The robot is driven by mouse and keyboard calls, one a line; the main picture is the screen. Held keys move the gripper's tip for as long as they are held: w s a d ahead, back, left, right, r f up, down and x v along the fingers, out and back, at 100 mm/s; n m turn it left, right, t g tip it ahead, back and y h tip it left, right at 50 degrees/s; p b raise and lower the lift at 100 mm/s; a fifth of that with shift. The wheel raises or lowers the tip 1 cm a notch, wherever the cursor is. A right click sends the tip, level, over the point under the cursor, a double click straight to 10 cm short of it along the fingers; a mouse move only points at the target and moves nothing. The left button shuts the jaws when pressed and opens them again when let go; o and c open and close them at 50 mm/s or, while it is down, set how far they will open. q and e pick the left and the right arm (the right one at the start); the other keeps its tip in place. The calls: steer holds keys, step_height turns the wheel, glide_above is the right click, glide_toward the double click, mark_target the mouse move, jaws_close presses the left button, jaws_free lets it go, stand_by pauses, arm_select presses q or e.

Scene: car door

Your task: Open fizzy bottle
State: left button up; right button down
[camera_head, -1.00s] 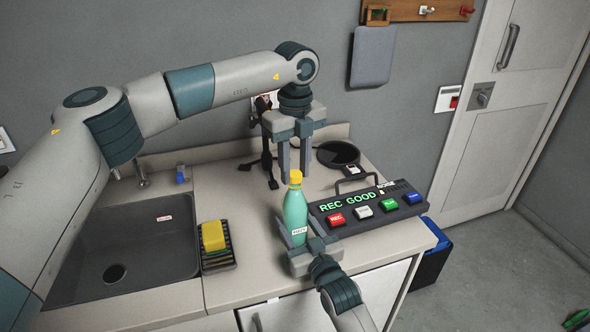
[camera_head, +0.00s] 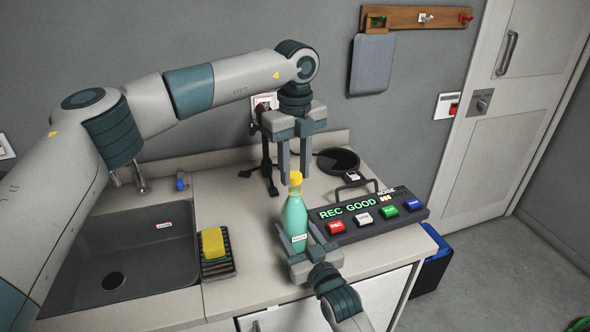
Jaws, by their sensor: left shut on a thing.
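A green bottle (camera_head: 294,217) with a yellow cap (camera_head: 295,178) and a small white label stands upright near the counter's front edge. My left gripper (camera_head: 295,178) reaches down from above, its two fingers pointing down at either side of the cap, shut on it. The cap appears still on the bottle's neck. My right gripper (camera_head: 298,240) comes from the front, low on the bottle, with a finger on each side of its body. It looks shut on the bottle, though the bottle partly hides the contact.
A panel (camera_head: 366,212) reading REC GOOD and NOISE, with several coloured buttons, lies close right of the bottle. A black stand (camera_head: 268,160) and round dark plate (camera_head: 338,160) are behind. A yellow sponge (camera_head: 212,242) and sink (camera_head: 130,262) are to the left.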

mark_target(295, 174)
arm_select(q)
steer(key=shift+r, duration=1.9)
arm_select(e)
steer(key=c, duration=0.7)
jaws_free()
steer(key=shift+s, duration=0.1)
arm_select(q)
steer(key=shift+f, duration=0.25)
arm_select(e)
steer(key=shift+s+d+f, duration=0.1)
steer(key=shift+s+d, duration=0.2)
steer(key=shift+s, duration=0.25)
arm_select(q)
step_height(295, 174, down, 2)
steer(key=b, duration=0.2)
steer(key=shift+b, duration=0.3)
arm_select(e)
steer(key=v, duration=1)
steer(key=shift+s, duration=0.3)
arm_select(q)
steer(key=shift+f, duration=0.1)
